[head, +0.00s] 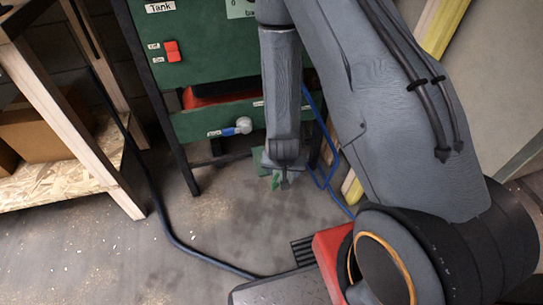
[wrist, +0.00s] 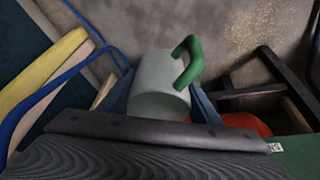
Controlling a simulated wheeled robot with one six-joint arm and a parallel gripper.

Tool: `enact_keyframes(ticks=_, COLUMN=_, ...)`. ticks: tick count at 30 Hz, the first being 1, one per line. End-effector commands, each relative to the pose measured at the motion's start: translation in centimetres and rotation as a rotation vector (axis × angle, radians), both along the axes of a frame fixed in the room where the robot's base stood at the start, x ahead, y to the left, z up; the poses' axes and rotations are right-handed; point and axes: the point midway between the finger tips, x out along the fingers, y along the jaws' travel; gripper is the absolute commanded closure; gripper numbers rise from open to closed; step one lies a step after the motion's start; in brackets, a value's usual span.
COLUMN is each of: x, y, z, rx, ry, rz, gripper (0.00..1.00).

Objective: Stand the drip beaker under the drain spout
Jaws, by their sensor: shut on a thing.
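A pale grey beaker with a green handle (wrist: 160,78) is between my gripper's two fingers (wrist: 163,103) in the wrist view, and my gripper is shut on it. The arm hides most of the beaker there. The drain spout (head: 243,125), pale with a blue lever, sticks out of the machine's lower panel, left of and above my gripper. The beaker is not under the spout.
The green machine (head: 205,75) stands on dark legs. A wooden shelf with a cardboard box (head: 42,133) is on the left. A dark hose (head: 165,225) crosses the floor, and a blue hose (head: 325,185) hangs right of my gripper. Floor left of the gripper is clear.

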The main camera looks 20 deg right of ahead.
Motion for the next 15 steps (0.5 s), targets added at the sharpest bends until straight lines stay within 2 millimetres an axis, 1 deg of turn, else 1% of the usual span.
enact_keyframes(ticks=1, x=1.5, y=0.0, z=0.0, rx=0.001, ry=-0.005, rz=-0.002, gripper=0.66)
enact_keyframes(ticks=3, x=3.2, y=0.0, z=-0.1, rx=0.000, ry=-0.004, rz=-0.002, gripper=0.66)
enact_keyframes(ticks=9, x=8.1, y=0.0, z=0.0, rx=0.000, ry=-0.004, rz=-0.002, gripper=0.66)
enact_keyframes(ticks=15, x=12.3, y=0.0, z=0.0, rx=0.002, ry=-0.002, rz=-0.002, gripper=0.66)
